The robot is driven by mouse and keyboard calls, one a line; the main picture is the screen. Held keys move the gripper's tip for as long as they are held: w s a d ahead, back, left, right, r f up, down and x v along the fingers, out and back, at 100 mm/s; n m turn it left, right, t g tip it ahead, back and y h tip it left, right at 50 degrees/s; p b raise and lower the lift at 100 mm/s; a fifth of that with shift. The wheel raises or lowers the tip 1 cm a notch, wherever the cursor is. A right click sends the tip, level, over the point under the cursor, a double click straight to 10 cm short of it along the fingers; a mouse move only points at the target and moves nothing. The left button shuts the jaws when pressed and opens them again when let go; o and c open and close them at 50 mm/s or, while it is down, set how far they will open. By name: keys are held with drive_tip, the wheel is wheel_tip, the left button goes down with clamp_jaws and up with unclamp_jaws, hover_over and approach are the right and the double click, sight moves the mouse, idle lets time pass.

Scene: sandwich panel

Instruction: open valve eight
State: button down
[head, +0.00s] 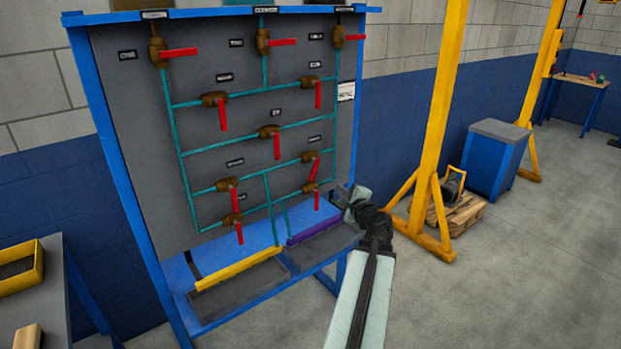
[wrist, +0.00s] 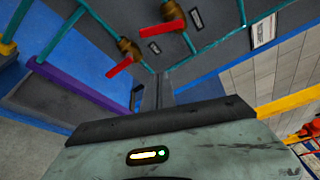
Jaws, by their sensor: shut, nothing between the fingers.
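A grey panel (head: 120,110) carries several brass valves with red handles on teal pipes. Its small labels are too blurred to read surely. The valve on the right of the second-lowest row (head: 308,157), possibly eight, has a handle hanging down, slightly tilted. Below it, the lowest right valve (head: 310,187) has its handle hanging down. In the wrist view, two valves show ahead, one at the top (wrist: 172,11) and one lower (wrist: 130,48). My gripper (head: 339,191) is shut and empty at the panel's lower right edge, apart from the handles; it also shows in the wrist view (wrist: 154,96).
A yellow tray edge (head: 238,269) and a purple one (head: 313,231) lie on the shelf below the panel. A yellow post (head: 440,110) stands to the right. A blue cabinet (head: 492,160) is further back. Grey floor is open at the right.

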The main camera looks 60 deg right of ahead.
sight(313, 169)
drive_tip(key=b+x, duration=0.1)
drive_tip(key=x, duration=1)
drive_tip(key=a, duration=0.1)
drive_tip(key=a+r+p, duration=0.1)
drive_tip(key=a, duration=0.1)
drive_tip(key=w+a, duration=0.1)
drive_tip(key=shift+a+r, duration=0.25)
drive_tip(key=shift+r, duration=0.1)
